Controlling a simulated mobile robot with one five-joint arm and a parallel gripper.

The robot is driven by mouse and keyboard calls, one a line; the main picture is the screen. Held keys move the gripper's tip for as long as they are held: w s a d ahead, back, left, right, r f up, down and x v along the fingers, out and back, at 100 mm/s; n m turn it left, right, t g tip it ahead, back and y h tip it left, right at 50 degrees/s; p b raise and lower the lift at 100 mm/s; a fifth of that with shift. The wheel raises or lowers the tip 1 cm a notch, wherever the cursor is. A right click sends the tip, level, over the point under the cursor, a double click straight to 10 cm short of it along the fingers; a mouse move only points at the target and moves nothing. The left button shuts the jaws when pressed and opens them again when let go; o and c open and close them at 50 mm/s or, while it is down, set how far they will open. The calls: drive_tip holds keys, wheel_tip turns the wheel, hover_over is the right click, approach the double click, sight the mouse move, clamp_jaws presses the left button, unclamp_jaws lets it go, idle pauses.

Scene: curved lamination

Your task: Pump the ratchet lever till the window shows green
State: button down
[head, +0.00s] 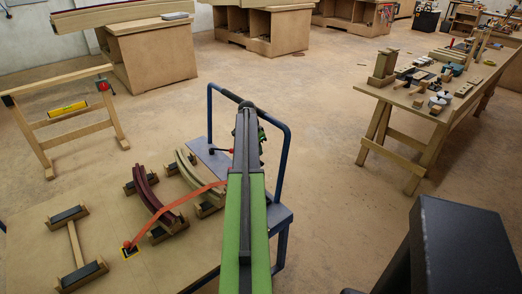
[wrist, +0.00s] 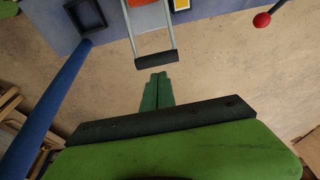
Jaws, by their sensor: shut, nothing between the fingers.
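In the wrist view a lever-like handle has two pale rods and a dark cross grip (wrist: 157,61). It reaches down from an orange-red part (wrist: 148,15) at the top edge. Beside that is a small yellow-framed window (wrist: 181,5), cut by the edge; its inside looks pale, and I see no green in it. My gripper (wrist: 157,76) is shut and empty, its dark green fingers just below the grip in the picture. Whether they touch it I cannot tell. In the head view my arm hides most of this.
A blue-framed cart (head: 284,165) stands around my arm's far end. A red ball (wrist: 262,20) on a dark rod is at upper right. Curved wooden strips (head: 150,193) lie on a board at left. A workbench (head: 440,95) with tools stands at right. The floor between is clear.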

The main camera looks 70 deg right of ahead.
drive_tip(key=p+v, duration=0.7)
drive_tip(key=v, duration=0.2)
drive_tip(key=shift+r, duration=0.2)
drive_tip(key=shift+w+a, duration=0.15)
